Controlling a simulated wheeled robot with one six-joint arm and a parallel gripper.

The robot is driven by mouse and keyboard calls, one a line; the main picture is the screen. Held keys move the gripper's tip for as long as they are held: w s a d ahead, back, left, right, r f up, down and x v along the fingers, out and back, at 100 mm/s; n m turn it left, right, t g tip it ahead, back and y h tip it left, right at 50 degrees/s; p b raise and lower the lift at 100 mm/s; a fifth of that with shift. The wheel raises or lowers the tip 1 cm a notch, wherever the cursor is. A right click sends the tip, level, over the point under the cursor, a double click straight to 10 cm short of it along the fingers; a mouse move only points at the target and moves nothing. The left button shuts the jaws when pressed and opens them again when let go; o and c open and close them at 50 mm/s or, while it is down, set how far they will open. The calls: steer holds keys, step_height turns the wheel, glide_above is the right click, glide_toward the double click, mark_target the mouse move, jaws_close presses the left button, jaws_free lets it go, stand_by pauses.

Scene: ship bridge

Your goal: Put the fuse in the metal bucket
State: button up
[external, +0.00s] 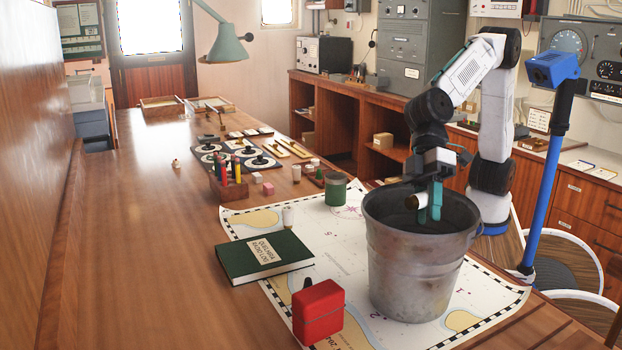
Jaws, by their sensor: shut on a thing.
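The metal bucket (418,265) stands upright on the chart at the right of the table, with its mouth open upward. My gripper (429,212) points down at the bucket's mouth, with its teal fingertips over or just inside the opening. It is shut on the fuse (413,202), a small cylinder with a pale end that sticks out to the left of the fingers. The fuse is partly hidden by the fingers. I cannot tell exactly how far below the rim it is. The bucket's bottom is hidden.
A pencil holder (228,188) and gauges stand farther back. The table's left side is clear.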

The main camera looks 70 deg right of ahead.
steer(key=shift+f, duration=0.75)
steer(key=o, duration=1)
steer(key=shift+o, duration=0.2)
step_height(320, 180, up, 7)
steer(key=shift+r, duration=0.1)
